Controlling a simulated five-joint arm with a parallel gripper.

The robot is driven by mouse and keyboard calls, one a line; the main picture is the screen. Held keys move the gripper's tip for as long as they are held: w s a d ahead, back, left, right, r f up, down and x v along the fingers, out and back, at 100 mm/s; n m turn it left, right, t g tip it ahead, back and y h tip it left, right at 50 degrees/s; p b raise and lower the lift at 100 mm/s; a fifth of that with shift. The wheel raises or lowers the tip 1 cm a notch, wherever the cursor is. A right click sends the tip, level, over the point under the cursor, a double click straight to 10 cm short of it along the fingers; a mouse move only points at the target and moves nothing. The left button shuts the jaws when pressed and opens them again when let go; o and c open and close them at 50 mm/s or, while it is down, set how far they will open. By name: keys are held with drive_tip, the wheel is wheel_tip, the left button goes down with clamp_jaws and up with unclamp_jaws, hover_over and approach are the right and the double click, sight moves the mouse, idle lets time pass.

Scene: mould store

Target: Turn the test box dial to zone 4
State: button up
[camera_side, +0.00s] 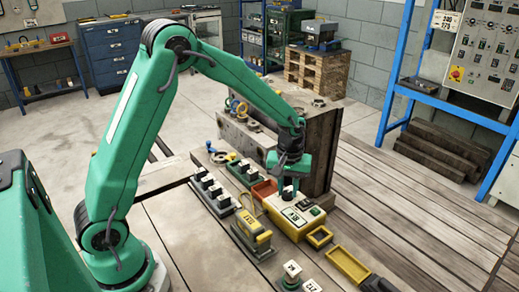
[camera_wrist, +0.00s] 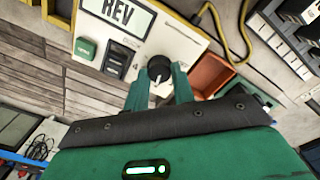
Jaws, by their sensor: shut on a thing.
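The test box (camera_side: 303,225) is a yellow box with a cream top, lying on the work table in the side view. In the wrist view its cream face (camera_wrist: 185,38) carries a "REV" label (camera_wrist: 115,22), a green button (camera_wrist: 86,49) and a black round dial (camera_wrist: 159,67). A pale pointer line on the dial points down in the picture. My gripper (camera_wrist: 159,88) has its two green fingers shut on the dial, one on each side. In the side view my gripper (camera_side: 287,185) points down onto the box.
An orange-brown tray (camera_side: 264,190) lies close beside the box. Black switch blocks (camera_side: 211,189) and a yellow-topped unit (camera_side: 252,232) stand left of it. A yellow open frame (camera_side: 348,265) lies to the right. A yellow cable (camera_wrist: 222,32) loops beside the box.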

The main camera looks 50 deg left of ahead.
sight(287, 192)
drive_tip(key=m, duration=1)
drive_tip(key=shift+m, duration=0.4)
drive_tip(key=shift+a+m, duration=0.1)
drive_tip(key=shift+m, duration=1.9)
drive_tip(key=o, duration=1)
drive_tip(key=shift+w+r, duration=0.1)
drive_tip(key=shift+r, duration=3.8)
